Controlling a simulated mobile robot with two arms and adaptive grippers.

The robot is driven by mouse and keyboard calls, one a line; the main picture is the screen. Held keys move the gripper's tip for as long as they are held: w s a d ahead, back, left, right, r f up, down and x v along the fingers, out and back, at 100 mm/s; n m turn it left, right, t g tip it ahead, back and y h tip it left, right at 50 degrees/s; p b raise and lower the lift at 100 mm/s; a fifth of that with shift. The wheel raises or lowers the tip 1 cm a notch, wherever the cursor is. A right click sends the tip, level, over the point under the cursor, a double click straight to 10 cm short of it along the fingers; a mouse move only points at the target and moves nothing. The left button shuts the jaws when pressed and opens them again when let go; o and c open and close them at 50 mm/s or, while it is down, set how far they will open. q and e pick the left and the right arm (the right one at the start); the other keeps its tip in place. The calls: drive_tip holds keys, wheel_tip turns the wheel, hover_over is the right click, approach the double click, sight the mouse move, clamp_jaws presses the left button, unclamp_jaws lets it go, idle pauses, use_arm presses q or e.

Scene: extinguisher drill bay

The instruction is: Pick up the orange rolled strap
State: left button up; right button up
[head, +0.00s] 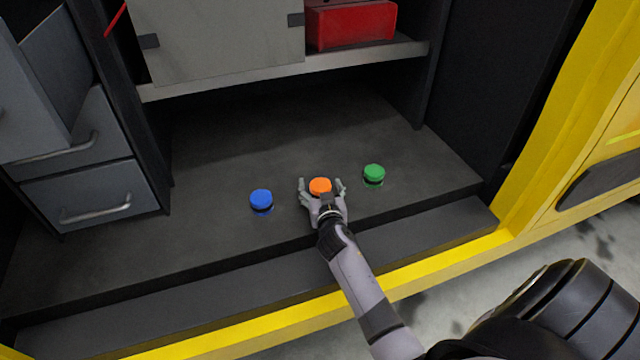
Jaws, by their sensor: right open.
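The orange rolled strap (320,186) is a small round roll on the dark floor of the bay, between a blue roll and a green roll. My right gripper (322,190) is open, with one finger on the left side of the orange strap and one on its right. Small gaps seem to show between the fingers and the strap. The near side of the strap is partly hidden by the gripper. My left gripper is not in view.
A blue roll (261,200) lies to the left and a green roll (374,173) to the right. A shelf (350,57) with a red box (350,24) and a grey case (215,40) is above. Grey drawers (85,193) stand at left.

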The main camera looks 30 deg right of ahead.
drive_tip(key=shift+w, duration=0.1)
drive_tip(key=shift+a+r, duration=0.15)
drive_tip(key=c, duration=1.3)
drive_tip(key=shift+c, duration=0.7)
drive_tip(key=shift+r, duration=0.15)
